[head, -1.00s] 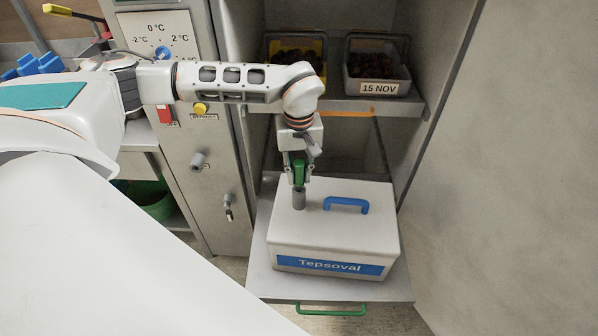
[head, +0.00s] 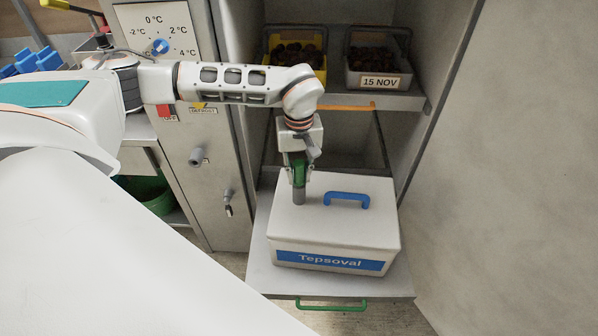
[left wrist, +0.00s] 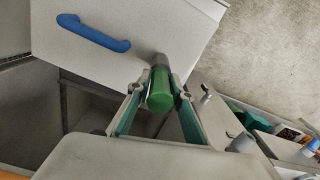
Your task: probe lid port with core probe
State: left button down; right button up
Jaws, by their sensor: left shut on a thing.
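The white box (head: 390,243) labelled "Tepsoval" stands on a pulled-out shelf (head: 263,267), with a blue handle (head: 346,200) on its lid (head: 300,226). My left gripper (head: 299,184) is above the left part of the lid, shut on the green core probe (head: 299,165), which is upright. A grey cylinder (head: 299,197) sits directly below the green grip, against the lid. I cannot tell how much of it is probe and how much is port. The left wrist view shows the green probe end (left wrist: 160,92) between the fingers, with the blue handle (left wrist: 93,33) beside it. The port opening is hidden.
Behind the box, a cabinet shelf (head: 350,101) holds a yellow-edged crate (head: 268,78) and a grey crate (head: 372,82) marked "15 NOV", both with chestnuts. A panel with a temperature dial (head: 158,46) and knobs stands left. A green handle (head: 332,305) sticks out at the shelf's front.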

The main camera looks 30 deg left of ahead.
pick_arm(q)
jog(key=shift+f, duration=0.35)
jog(key=c, duration=1.7)
grip_release()
jog(key=shift+r, duration=0.1)
notch_tip(320, 180, up, 12)
jog(key=shift+f, duration=0.1)
